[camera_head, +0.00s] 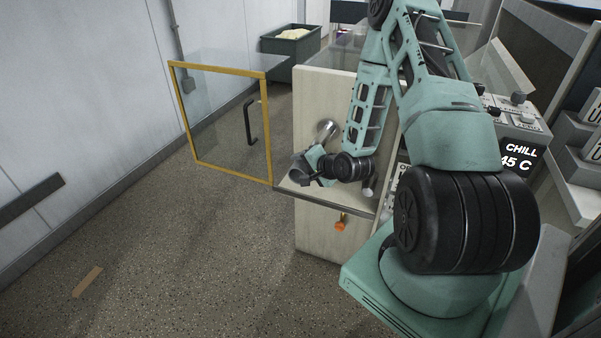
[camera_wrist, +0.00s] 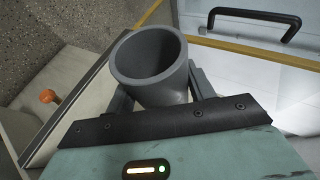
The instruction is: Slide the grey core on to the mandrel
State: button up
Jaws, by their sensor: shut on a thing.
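The grey core (camera_wrist: 168,86) is a short hollow tube held between the two fingers of my gripper (camera_wrist: 160,92), its open end facing up in the wrist view. In the head view my gripper (camera_head: 306,168) is small, and the grey core (camera_head: 298,166) shows only partly at its left side. The mandrel (camera_head: 326,129) is a shiny metal cylinder sticking out of the pale machine panel, a little above and right of my gripper. The core is apart from the mandrel. The mandrel is not seen in the wrist view.
A clear door with a yellow frame (camera_head: 180,120) and black handle (camera_head: 249,122) stands open left of the panel. A metal ledge (camera_head: 330,200) lies below my gripper, with an orange knob (camera_head: 341,224) under it. A dark bin (camera_head: 290,50) stands behind. The floor at left is mostly clear.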

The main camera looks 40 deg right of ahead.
aim_at(327, 139)
jog(key=shift+w+d, duration=0.3)
jog(key=shift+d, duration=0.35)
jog(key=shift+w+d, duration=0.25)
jog(key=shift+d, duration=0.35)
jog(key=shift+w+d+p, duration=0.15)
jog(key=shift+w+d, duration=0.7)
jog(key=shift+d, duration=1.2)
jog(key=shift+w+d+p, duration=0.15)
jog(key=shift+w+d, duration=0.65)
jog(key=shift+d, duration=1.2)
jog(key=shift+w+d+p, duration=0.15)
jog(key=shift+w+d, duration=0.7)
jog(key=shift+d, duration=1.2)
dwell(0.6)
